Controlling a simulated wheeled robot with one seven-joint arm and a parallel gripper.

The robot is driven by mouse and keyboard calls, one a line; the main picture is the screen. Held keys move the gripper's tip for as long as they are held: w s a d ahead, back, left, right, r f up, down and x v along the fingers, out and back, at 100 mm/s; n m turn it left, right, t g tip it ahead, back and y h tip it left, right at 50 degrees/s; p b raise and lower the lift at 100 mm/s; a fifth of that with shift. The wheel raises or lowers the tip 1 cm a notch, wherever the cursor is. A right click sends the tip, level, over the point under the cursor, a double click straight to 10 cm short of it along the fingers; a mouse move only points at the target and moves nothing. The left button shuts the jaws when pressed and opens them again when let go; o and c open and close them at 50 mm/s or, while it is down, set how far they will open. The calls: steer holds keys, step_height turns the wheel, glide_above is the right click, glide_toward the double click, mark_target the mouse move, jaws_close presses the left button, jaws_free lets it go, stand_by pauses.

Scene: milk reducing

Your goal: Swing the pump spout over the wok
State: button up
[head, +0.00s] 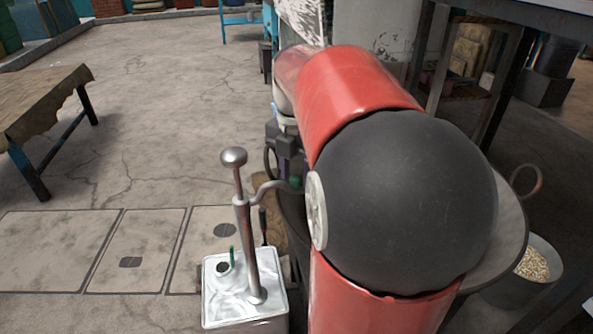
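A silver metal tin (222,310) stands at the lower middle with a hand pump (246,240) rising from its top. The pump has a round knob handle (233,157) at its upper end. Its curved spout (265,188) bends to the right and meets a small green part (296,182) beside my gripper (286,168). My gripper shows only in part behind my red and black arm, so its fingers and any hold on the spout cannot be made out. The wok (512,232) is mostly hidden behind my arm; its right rim and a loop handle (537,181) show.
A bucket of pale pieces (533,264) stands at the lower right, beside the wok. A low table (35,100) is at the left. A dark-framed table (520,14) stands at the upper right. The cracked floor left of the tin is clear.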

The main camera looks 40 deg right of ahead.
steer(key=shift+o, duration=0.6)
steer(key=shift+r, duration=0.1)
step_height(320, 180, up, 8)
steer(key=shift+f+p, duration=0.15)
steer(key=shift+p, duration=0.15)
steer(key=shift+s+a, duration=0.1)
